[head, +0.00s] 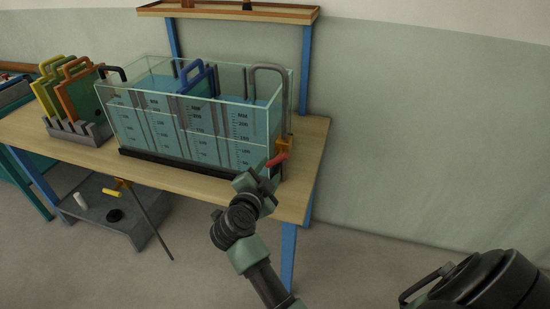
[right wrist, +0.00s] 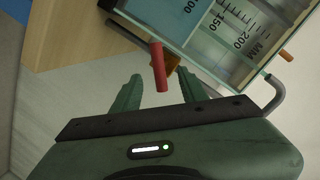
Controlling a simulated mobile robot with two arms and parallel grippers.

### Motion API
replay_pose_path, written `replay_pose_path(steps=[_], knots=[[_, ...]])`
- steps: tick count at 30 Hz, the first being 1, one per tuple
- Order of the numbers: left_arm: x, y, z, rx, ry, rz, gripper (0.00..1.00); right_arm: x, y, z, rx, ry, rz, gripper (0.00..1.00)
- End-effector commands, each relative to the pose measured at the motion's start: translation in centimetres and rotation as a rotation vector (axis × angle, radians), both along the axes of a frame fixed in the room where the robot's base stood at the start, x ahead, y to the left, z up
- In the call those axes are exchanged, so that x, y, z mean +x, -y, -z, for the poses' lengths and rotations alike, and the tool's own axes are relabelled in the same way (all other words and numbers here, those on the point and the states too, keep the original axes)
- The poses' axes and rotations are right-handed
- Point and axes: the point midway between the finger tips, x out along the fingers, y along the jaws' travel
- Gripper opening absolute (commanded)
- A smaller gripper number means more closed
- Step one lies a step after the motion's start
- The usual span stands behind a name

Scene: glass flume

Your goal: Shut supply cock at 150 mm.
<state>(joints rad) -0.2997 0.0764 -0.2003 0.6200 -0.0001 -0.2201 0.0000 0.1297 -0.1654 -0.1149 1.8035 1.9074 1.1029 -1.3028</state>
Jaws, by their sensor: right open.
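The supply cock shows as a red lever (head: 277,159) on an orange body (head: 284,145) at the right end of the glass tank (head: 200,125). My right gripper (head: 258,184) is just in front of that end, below the lever. In the right wrist view its two green fingers are open, with the red lever (right wrist: 159,68) in the gap between them. I see no clear contact. The tank holds bluish water and has black millimetre scales on its front, also seen in the right wrist view (right wrist: 232,20). The exact water level is too small to read. My left gripper is not in view.
A grey pipe (head: 270,68) bends over the tank's right end. A blue-handled gate (head: 197,80) stands inside. Coloured gates sit in a grey rack (head: 82,132) on the wooden bench (head: 312,150). A yellow-handled cock (head: 113,192) hangs below.

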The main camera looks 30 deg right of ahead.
Motion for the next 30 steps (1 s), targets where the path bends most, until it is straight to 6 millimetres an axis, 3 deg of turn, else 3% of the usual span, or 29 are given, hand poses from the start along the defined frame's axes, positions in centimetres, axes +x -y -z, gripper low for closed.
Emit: replay_pose_path(steps=[5,18,29,30], knots=[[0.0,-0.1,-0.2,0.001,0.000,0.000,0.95,0.5,0.7,-0.2,0.039,-0.008,0.006,0.43],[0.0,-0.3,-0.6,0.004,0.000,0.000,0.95,4.4,5.3,1.4,0.037,-0.007,0.005,0.43],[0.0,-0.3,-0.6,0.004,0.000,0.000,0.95,4.7,5.7,1.6,0.039,-0.005,0.005,0.43],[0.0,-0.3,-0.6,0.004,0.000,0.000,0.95,4.7,5.7,1.6,0.039,-0.005,0.005,0.32]])
